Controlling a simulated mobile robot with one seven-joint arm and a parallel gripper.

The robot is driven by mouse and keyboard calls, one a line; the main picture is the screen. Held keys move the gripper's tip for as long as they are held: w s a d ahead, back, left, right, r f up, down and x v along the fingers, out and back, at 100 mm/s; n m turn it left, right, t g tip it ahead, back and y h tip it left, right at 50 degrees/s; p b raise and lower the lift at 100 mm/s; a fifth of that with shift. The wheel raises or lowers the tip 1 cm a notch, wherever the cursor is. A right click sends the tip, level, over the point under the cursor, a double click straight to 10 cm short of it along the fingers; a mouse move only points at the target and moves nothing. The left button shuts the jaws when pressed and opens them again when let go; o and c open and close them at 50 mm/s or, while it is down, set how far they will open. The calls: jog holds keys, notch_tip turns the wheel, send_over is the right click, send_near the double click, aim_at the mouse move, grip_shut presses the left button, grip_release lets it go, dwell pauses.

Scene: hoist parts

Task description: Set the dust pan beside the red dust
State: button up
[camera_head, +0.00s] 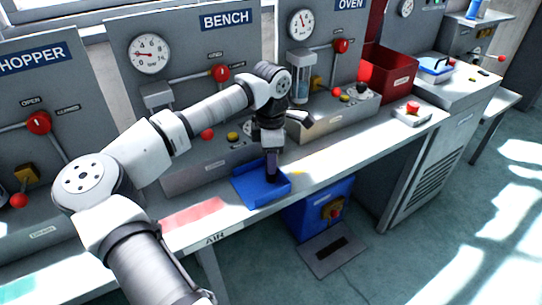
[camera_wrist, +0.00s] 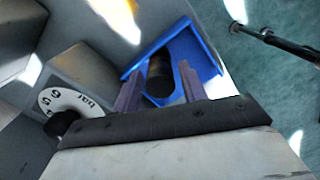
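The blue dust pan (camera_head: 262,187) lies on the bench top near its front edge. It shows at the top of the wrist view (camera_wrist: 192,52), with a dark, rounded part between my fingers. My gripper (camera_head: 272,172) points down over the pan. In the wrist view its two purple fingers (camera_wrist: 160,88) stand apart, one on each side of the dark part, with blue showing in the gaps. I cannot see whether the fingertips touch the pan. A pale red patch (camera_head: 195,213), likely the red dust, lies on the bench to the left of the pan.
Panels with gauges and red knobs (camera_head: 221,73) stand behind the bench. A grey control box (camera_head: 208,165) is close behind the pan. A red bin (camera_head: 388,75) and a small red-button box (camera_head: 411,113) stand to the right. A blue box (camera_head: 318,212) is below the bench edge.

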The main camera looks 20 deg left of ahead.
jog(key=shift+o, duration=0.5)
jog(key=shift+r, duration=0.1)
jog(key=shift+r, duration=0.25)
notch_tip(320, 180, up, 12)
jog(key=b, duration=0.1)
jog(key=shift+f, duration=0.15)
